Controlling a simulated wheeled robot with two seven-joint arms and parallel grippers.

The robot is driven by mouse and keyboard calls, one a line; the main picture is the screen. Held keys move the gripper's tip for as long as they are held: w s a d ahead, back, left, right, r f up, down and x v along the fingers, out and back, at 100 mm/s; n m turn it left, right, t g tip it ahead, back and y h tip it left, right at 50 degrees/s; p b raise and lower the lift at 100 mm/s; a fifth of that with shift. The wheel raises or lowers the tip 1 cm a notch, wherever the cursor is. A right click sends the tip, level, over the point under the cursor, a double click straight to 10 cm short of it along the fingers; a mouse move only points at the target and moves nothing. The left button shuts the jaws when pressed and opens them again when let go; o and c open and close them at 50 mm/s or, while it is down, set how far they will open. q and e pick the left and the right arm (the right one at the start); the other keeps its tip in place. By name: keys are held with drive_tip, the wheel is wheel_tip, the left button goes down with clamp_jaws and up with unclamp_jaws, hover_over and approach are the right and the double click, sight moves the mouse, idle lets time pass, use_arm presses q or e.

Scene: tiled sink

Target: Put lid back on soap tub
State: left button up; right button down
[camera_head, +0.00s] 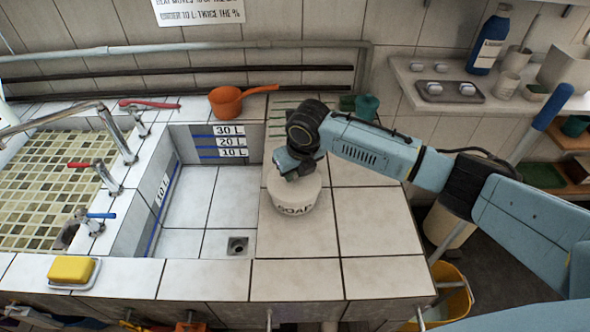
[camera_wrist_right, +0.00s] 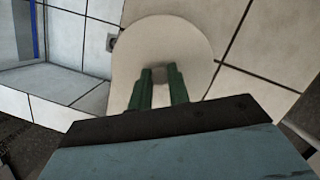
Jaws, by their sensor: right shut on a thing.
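The white soap tub (camera_head: 292,210), with "SOAP" on its front, stands upright on the tiled counter to the right of the basin. My right gripper (camera_head: 292,176) is directly over the tub's top and partly hides it. In the right wrist view the green fingers (camera_wrist_right: 161,76) are closed around the small grey knob of the round pale lid (camera_wrist_right: 160,35). The lid lies over the tub's top; I cannot tell whether it touches the rim all round. My left gripper is not in view.
An orange dipper (camera_head: 228,101) lies at the back by the pipes. A yellow sponge (camera_head: 72,269) sits on a dish at the front left. The sunken basin (camera_head: 205,200) is left of the tub. Bare tiles lie right of it.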

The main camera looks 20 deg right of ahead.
drive_tip(key=shift+f+p, duration=0.1)
drive_tip(key=shift+p, duration=0.8)
idle(1.8)
drive_tip(key=c, duration=0.8)
unclamp_jaws()
drive_tip(key=shift+o, duration=0.2)
drive_tip(key=shift+r+p, duration=3.5)
drive_tip(key=shift+p, duration=0.1)
drive_tip(key=shift+c, duration=0.2)
clamp_jaws()
